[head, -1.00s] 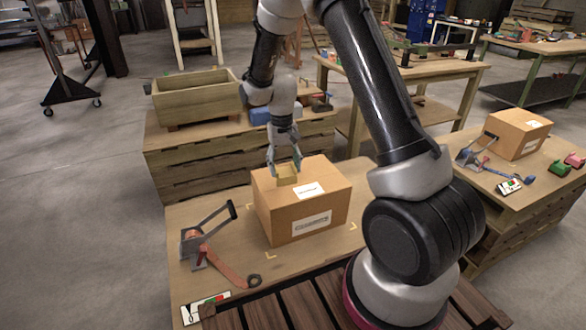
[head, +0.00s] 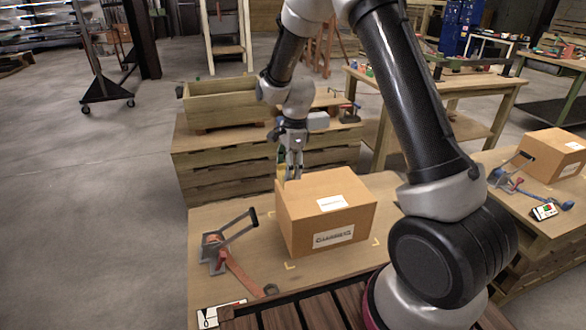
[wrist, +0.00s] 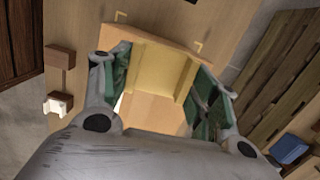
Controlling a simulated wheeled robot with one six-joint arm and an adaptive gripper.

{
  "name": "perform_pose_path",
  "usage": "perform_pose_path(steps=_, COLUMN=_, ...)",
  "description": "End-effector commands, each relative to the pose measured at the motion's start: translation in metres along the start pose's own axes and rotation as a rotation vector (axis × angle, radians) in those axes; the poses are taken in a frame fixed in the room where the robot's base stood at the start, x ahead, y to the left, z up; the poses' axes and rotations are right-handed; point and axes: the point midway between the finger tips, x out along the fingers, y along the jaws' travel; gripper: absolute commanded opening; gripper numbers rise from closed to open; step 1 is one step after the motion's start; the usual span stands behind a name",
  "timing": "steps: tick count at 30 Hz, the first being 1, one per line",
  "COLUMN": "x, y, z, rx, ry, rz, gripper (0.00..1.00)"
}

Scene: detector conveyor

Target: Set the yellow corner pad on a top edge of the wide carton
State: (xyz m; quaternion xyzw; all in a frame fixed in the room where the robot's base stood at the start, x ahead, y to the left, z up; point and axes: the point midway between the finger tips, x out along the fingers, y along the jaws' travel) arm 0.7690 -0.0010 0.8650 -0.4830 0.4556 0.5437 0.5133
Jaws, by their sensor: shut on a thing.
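The wide carton (head: 345,220) stands closed on the near wooden table, with white labels on its top and front. My gripper (head: 290,172) points down at the carton's far left top corner and is shut on the yellow corner pad (head: 281,165). In the head view the pad is mostly hidden by the fingers. In the wrist view the L-shaped pad (wrist: 160,68) sits between the green-lined fingers of my gripper (wrist: 160,88), with carton cardboard (wrist: 155,112) showing beyond it. I cannot tell whether the pad touches the carton.
A tape dispenser (head: 218,250) stands left of the carton. A wooden planter box (head: 220,108) is on the stacked pallets behind. Another carton (head: 555,155) and hand tools are on the right table.

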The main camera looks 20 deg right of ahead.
Motion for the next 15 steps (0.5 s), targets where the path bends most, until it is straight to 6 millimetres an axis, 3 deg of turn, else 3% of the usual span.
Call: perform_pose_path(steps=15, x=0.0008, y=-0.0008, z=0.0005, rx=0.06, ry=-0.003, rz=-0.005, gripper=0.35)
